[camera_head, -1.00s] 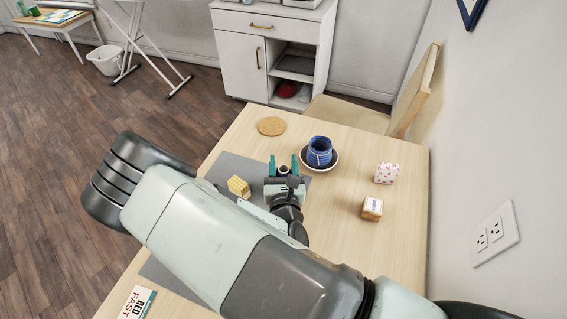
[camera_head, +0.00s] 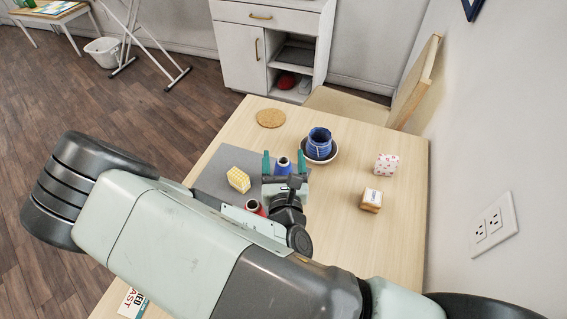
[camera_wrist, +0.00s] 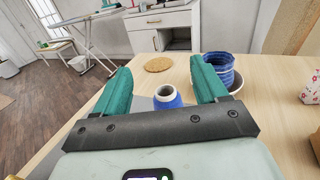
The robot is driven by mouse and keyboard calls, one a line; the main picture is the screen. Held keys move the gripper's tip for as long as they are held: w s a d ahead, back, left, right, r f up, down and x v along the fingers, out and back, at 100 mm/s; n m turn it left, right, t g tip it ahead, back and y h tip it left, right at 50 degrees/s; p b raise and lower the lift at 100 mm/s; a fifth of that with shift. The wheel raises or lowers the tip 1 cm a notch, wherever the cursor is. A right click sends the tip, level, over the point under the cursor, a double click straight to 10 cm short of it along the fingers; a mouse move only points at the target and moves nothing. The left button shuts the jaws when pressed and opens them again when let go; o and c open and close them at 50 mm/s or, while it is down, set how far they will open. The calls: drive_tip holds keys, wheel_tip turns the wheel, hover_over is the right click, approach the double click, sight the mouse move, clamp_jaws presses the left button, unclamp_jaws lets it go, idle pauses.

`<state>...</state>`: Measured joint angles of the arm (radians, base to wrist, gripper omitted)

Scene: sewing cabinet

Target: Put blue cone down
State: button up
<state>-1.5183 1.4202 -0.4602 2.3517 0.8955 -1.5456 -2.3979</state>
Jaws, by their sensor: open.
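The blue cone (camera_head: 283,165) is a small thread cone with a pale top. It stands upright on the grey mat (camera_head: 217,174) on the table. It also shows in the wrist view (camera_wrist: 167,97), between and just beyond my fingertips. My gripper (camera_head: 284,160) is open, its two green fingers on either side of the cone with gaps visible in the wrist view (camera_wrist: 165,84). The cone's lower part is hidden by the gripper body.
A yellow block (camera_head: 238,180) and a red cone (camera_head: 254,207) are to the left. A cork coaster (camera_head: 271,118), a patterned box (camera_head: 387,164) and a small wooden block (camera_head: 371,199) also lie on the table.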

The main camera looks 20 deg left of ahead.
drive_tip(key=shift+r, duration=1.45)
drive_tip(key=w+d+r+m+g+h, duration=0.3)
drive_tip(key=w+d+m+g+h, duration=0.25)
drive_tip(key=m, duration=1.25)
drive_tip(key=d+r+m+g+y, duration=0.1)
drive_tip(key=d+r+m+g, duration=0.3)
drive_tip(key=r+m, duration=0.6)
drive_tip(key=s+d+r+m+g+h, duration=0.1)
drive_tip(key=s+d+r+m+h, duration=0.1)
drive_tip(key=s+d+r+m, duration=1)
drive_tip(key=s+d+r, duration=0.5)
drive_tip(key=s, duration=0.1)
drive_tip(key=shift+s+d, duration=0.2)
